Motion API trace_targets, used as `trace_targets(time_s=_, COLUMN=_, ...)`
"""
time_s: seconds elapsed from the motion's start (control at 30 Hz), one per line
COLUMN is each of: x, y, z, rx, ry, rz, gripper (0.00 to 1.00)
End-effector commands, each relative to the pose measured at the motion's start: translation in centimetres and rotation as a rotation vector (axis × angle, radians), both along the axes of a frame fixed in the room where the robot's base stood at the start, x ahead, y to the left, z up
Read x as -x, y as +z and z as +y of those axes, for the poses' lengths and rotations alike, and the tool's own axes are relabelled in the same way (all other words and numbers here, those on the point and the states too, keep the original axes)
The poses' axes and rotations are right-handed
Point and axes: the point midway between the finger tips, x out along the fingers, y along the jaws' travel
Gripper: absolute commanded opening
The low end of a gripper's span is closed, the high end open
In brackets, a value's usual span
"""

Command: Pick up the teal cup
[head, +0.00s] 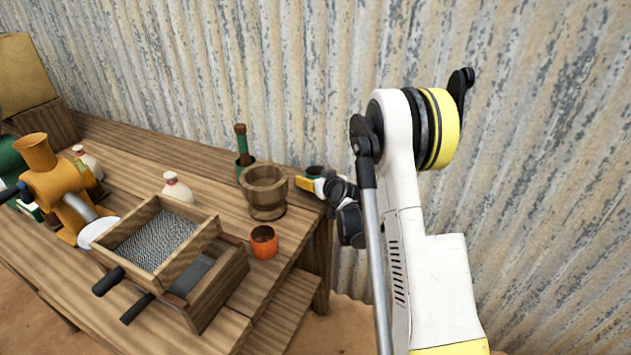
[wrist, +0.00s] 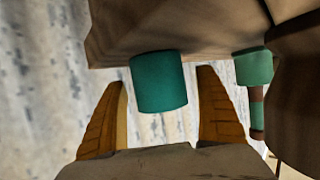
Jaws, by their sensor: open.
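The teal cup (head: 314,171) stands near the back right corner of the wooden table, partly hidden behind my gripper (head: 306,184). In the wrist view the teal cup (wrist: 159,82) fills the space between the two orange-brown fingers of my gripper (wrist: 162,78). The fingers are spread, one on each side, with a narrow gap visible at each side of the cup. I cannot tell how deep the cup sits between them. The cup looks upright on the tabletop.
A wooden mortar (head: 266,190) stands close to the left of my gripper. Behind it is a green holder with a brown-handled tool (head: 242,145). An orange cup (head: 264,243), a sieve box (head: 158,243) and an orange grinder (head: 52,180) are farther left or front. A corrugated wall (head: 270,80) rises behind.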

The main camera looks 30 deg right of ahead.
Motion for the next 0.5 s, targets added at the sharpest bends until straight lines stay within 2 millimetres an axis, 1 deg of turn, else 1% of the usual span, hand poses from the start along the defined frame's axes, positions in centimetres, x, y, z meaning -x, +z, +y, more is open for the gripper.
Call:
trace_targets(time_s=0.03, x=0.02, y=0.03, z=-0.01, rx=0.0, ry=0.0, rz=0.0, gripper=0.83)
trace_targets(time_s=0.07, x=0.02, y=0.03, z=-0.01, rx=0.0, ry=0.0, rz=0.0, gripper=0.74)
trace_targets(time_s=0.1, x=0.03, y=0.03, z=-0.01, rx=0.0, ry=0.0, rz=0.0, gripper=0.62)
trace_targets(time_s=0.17, x=0.03, y=0.02, z=-0.01, rx=0.0, ry=0.0, rz=0.0, gripper=0.44)
trace_targets(time_s=0.2, x=0.04, y=0.03, z=-0.01, rx=0.0, ry=0.0, rz=0.0, gripper=0.31)
trace_targets(time_s=0.23, x=0.04, y=0.03, z=-0.01, rx=0.0, ry=0.0, rz=0.0, gripper=0.24)
trace_targets(time_s=0.5, x=0.06, y=0.08, z=-0.01, rx=0.0, ry=0.0, rz=0.0, gripper=0.24)
